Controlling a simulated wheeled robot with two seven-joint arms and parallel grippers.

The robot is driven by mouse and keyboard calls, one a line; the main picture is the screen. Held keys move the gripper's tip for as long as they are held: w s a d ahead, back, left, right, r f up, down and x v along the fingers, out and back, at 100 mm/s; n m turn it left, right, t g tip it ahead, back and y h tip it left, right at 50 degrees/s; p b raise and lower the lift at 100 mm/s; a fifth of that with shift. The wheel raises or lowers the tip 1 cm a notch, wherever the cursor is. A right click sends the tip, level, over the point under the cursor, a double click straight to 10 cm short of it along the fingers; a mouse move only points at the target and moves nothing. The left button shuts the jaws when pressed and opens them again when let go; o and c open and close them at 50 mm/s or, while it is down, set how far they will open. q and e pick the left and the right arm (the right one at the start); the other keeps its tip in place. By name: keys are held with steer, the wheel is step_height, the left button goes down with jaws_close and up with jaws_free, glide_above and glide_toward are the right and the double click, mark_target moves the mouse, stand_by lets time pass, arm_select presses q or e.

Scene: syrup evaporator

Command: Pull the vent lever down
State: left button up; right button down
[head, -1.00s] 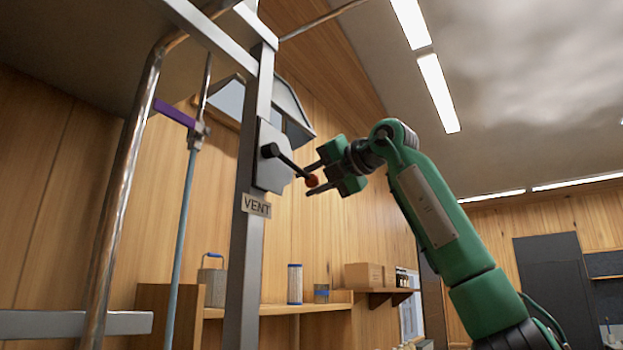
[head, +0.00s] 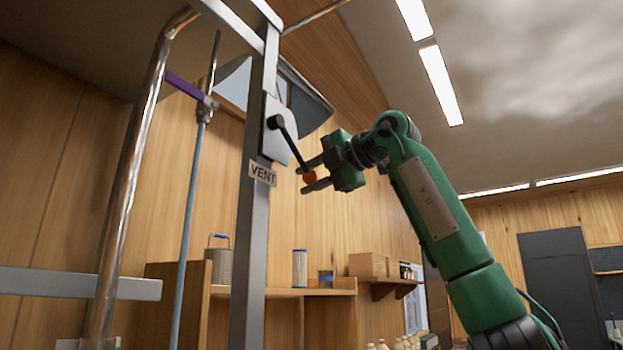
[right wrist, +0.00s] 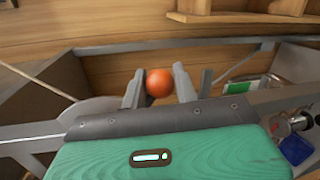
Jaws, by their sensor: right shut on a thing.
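The vent lever (head: 289,142) is a black rod with an orange-red knob at its end. It pivots on a grey plate (head: 276,130) on a metal post, above a VENT label (head: 262,174). The lever slants down and to the right. My right gripper (head: 308,174) is shut on the knob, with one finger on each side of it. In the right wrist view, the orange knob (right wrist: 159,83) sits between the two grey fingertips (right wrist: 158,88). My left gripper is in neither view.
The metal post (head: 248,240) stands just left of the lever. A shiny pipe (head: 130,170) and a thin rod with a purple handle (head: 183,84) are further left. A shelf (head: 300,291) with a canister and a filter is below. Open air surrounds my right arm.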

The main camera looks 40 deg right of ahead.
steer(key=c, duration=1.1)
jaws_free()
steer(key=b+v, duration=0.2)
steer(key=v, duration=1.2)
steer(key=shift+f, duration=0.1)
steer(key=shift+w, duration=0.1)
